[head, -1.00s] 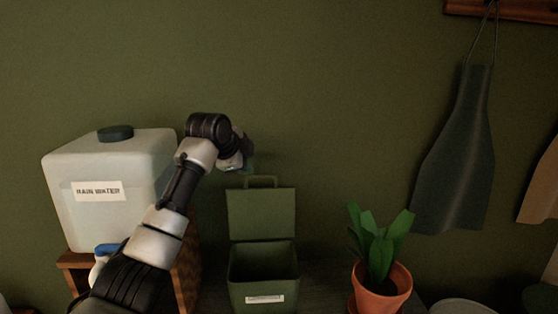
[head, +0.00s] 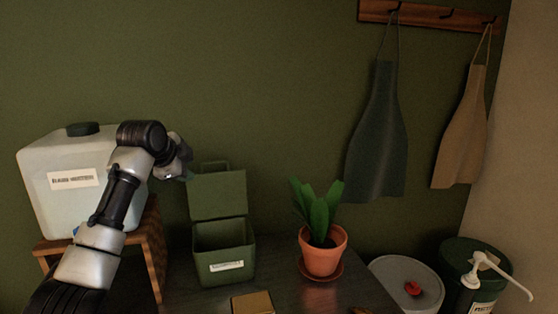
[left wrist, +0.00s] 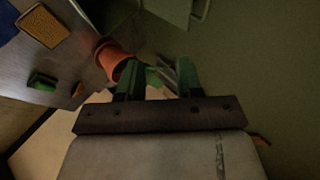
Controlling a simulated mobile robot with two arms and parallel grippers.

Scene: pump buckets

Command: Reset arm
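My left arm rises from the lower left in the head view. Its gripper (head: 182,167) is partly hidden behind the wrist, just left of the raised lid of a green box (head: 222,247). In the left wrist view my left gripper (left wrist: 160,82) shows two greenish fingers apart, with nothing held between them. A white tank labelled rain water (head: 52,205) stands behind the arm on a wooden stand (head: 152,250). My right gripper is not in view.
A potted plant (head: 322,250) stands on the dark table, and a tan block (head: 252,303) lies at the front. A lidded grey container (head: 405,275) and a green bucket with white pump (head: 478,262) stand right. Aprons (head: 378,140) hang on the wall.

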